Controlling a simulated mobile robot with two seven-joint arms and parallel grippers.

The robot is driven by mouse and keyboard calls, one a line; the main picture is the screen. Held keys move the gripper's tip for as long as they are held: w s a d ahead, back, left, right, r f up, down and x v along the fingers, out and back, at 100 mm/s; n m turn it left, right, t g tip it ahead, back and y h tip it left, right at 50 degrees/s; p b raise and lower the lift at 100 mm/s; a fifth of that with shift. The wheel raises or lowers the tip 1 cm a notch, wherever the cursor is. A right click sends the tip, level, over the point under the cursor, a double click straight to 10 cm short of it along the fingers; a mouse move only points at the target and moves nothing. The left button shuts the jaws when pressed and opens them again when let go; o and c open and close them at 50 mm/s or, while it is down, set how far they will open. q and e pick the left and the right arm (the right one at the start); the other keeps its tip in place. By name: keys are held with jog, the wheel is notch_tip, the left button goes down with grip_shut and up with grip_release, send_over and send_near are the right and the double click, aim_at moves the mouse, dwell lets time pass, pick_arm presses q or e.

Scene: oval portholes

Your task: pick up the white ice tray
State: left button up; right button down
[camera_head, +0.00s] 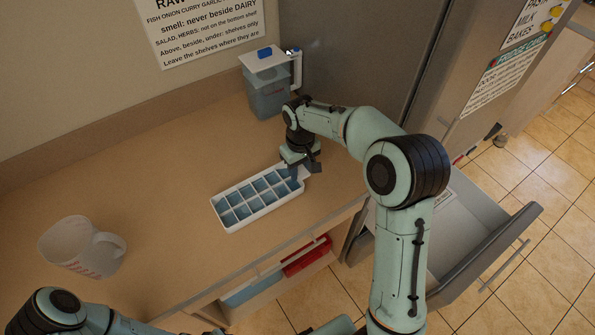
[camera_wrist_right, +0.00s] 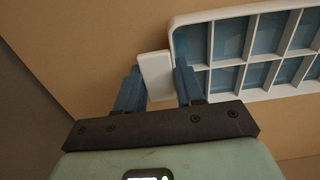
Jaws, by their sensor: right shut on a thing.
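The white ice tray (camera_head: 266,208) lies level over the tan counter, its compartments blue inside. It shows in part in the right wrist view (camera_wrist_right: 228,13), cut off at the right edge. My right gripper (camera_head: 307,170) is at the tray's far right end. In the right wrist view, the blue fingers of my right gripper (camera_wrist_right: 158,88) are on either side of the white tab at the tray's end, shut on it. I cannot tell whether the tray is clear of the counter. My left gripper is out of view; only part of that arm shows at bottom left.
A clear pitcher with a white lid (camera_head: 268,97) stands at the back by the fridge. A measuring cup (camera_head: 72,248) is at the left. An open drawer (camera_head: 462,225) juts out at right. A red item (camera_head: 306,258) lies below the counter.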

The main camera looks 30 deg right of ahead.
jog(key=shift+r+p, duration=0.4)
jog(key=shift+r, duration=3.95)
